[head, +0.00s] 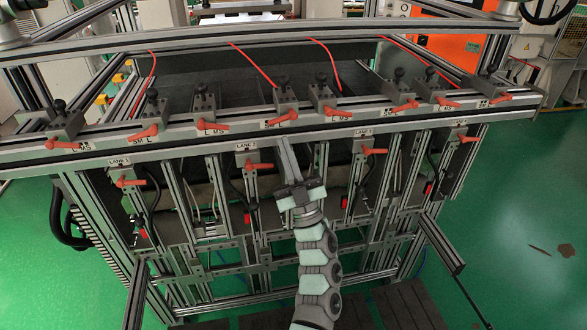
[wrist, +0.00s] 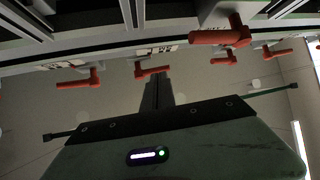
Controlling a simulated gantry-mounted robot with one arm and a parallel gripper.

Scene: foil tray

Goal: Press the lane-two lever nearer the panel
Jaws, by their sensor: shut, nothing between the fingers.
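Below the front rail, the lane-two plate (head: 246,146) carries a lower orange lever (head: 259,165). Above it on the rail are two more orange levers, one at left (head: 205,127) and one at right (head: 279,122). Which one counts as nearer the panel I cannot tell. My gripper (head: 281,142) points up, its fingers together and empty, just below the rail and the right-hand rail lever, and right of the lower lever. In the wrist view my gripper (wrist: 155,83) ends close below a small orange lever (wrist: 152,72); contact is unclear. A larger lever (wrist: 220,37) is above right.
The other lanes have similar orange levers, such as the lane-one lower lever (head: 130,182) and the lane-three lower lever (head: 374,151). The aluminium front rail (head: 310,127) crosses above my gripper. Open green floor (head: 520,220) lies at right.

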